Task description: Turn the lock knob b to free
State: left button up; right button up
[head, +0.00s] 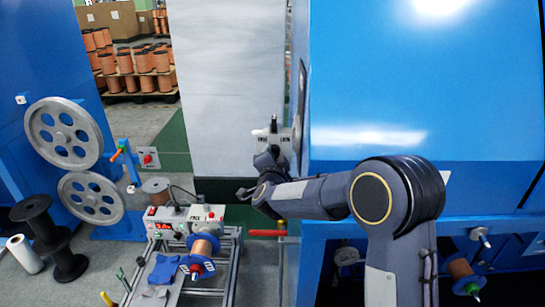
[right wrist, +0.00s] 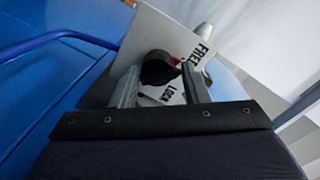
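A dark round knob (right wrist: 159,68) stands on a white plate with FREE and LOCK labels in the right wrist view. A red mark beside the knob is close to the FREE label (right wrist: 201,54). The LOCK label (right wrist: 169,92) is lower, between the fingers. My right gripper (right wrist: 160,72) has one finger on each side of the knob; whether they touch it I cannot tell. In the head view my right arm reaches to a small labelled plate (head: 285,138) at the blue cabinet's left edge, and the fingertips are hard to make out. My left gripper is not in view.
A bench machine (head: 163,227) with a red display, another FREE label and a copper spool (head: 203,247) stands left of my arm. A large blue cabinet (head: 430,90) fills the right. Grey pulley wheels (head: 64,133) are at the left.

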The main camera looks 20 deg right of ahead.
jog(key=shift+o, duration=1.2)
jog(key=shift+s+d+f, duration=0.1)
jog(key=shift+d+f, duration=0.05)
jog(key=shift+f, duration=0.35)
jog(key=shift+r, duration=0.1)
jog(key=shift+r, duration=0.2)
jog(key=v, duration=0.7)
jog(key=shift+s, duration=0.35)
